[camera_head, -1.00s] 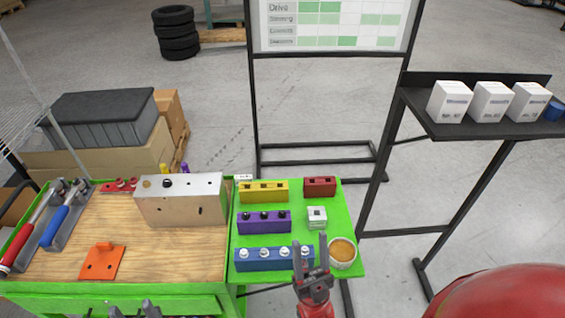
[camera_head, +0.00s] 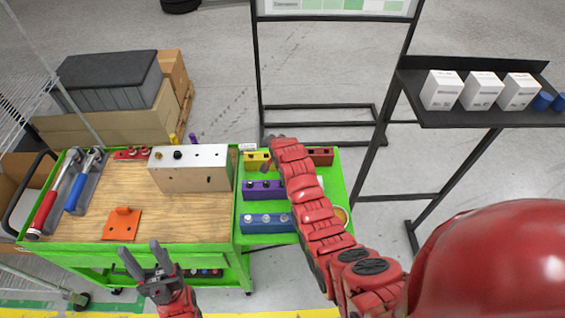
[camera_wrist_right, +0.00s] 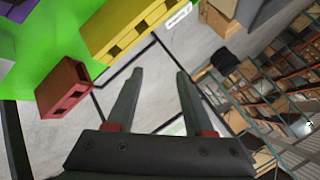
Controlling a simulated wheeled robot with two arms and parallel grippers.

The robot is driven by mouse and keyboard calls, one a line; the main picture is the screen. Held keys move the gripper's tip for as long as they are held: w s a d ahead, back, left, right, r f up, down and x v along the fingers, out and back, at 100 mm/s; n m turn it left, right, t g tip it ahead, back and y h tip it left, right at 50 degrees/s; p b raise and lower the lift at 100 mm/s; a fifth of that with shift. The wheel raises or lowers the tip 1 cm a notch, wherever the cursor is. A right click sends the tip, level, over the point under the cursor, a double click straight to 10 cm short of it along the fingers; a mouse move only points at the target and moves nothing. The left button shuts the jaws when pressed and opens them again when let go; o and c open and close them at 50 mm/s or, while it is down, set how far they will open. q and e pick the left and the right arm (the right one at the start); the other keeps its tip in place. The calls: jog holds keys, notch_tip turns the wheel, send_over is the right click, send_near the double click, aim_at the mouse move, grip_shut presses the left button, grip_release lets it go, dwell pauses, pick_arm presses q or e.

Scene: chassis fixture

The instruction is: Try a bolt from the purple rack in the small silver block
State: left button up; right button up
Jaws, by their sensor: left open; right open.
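The purple rack (camera_head: 262,190) stands on the green shelf with dark bolts in it; its right end is hidden by my right arm. The small silver block is mostly hidden behind that arm. My right arm reaches across the shelf; its gripper tips are hard to make out in the head view. In the right wrist view my right gripper (camera_wrist_right: 158,75) is open and empty, with a yellow rack (camera_wrist_right: 125,28) and a red block (camera_wrist_right: 63,88) beyond its fingers. A purple corner (camera_wrist_right: 6,46) shows at upper left. My left gripper (camera_head: 148,260) is open and empty in front of the cart.
A blue rack (camera_head: 262,223) with pale bolts stands nearest on the green shelf (camera_head: 250,240). A large silver block (camera_head: 190,170) and an orange bracket (camera_head: 122,224) sit on the wooden top. A dark stand (camera_head: 480,112) with white boxes is at right.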

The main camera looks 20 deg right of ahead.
jog(key=s+m+g, duration=0.1)
jog(key=s+g, duration=0.2)
jog(key=s+m+g, duration=0.2)
jog(key=s+g, duration=0.1)
jog(key=s, duration=0.1)
jog(key=s+r+m+g, duration=0.1)
jog(key=s+g, duration=0.2)
jog(key=s, duration=0.1)
jog(key=shift+d, duration=0.3)
jog(key=shift+w+f+b, duration=0.1)
jog(key=shift+f+b, duration=1)
jog(key=shift+f, duration=1.45)
jog(key=shift+f+b, duration=0.1)
jog(key=shift+b, duration=0.2)
jog(key=shift+f+b, duration=1.35)
jog(key=shift+f, duration=0.4)
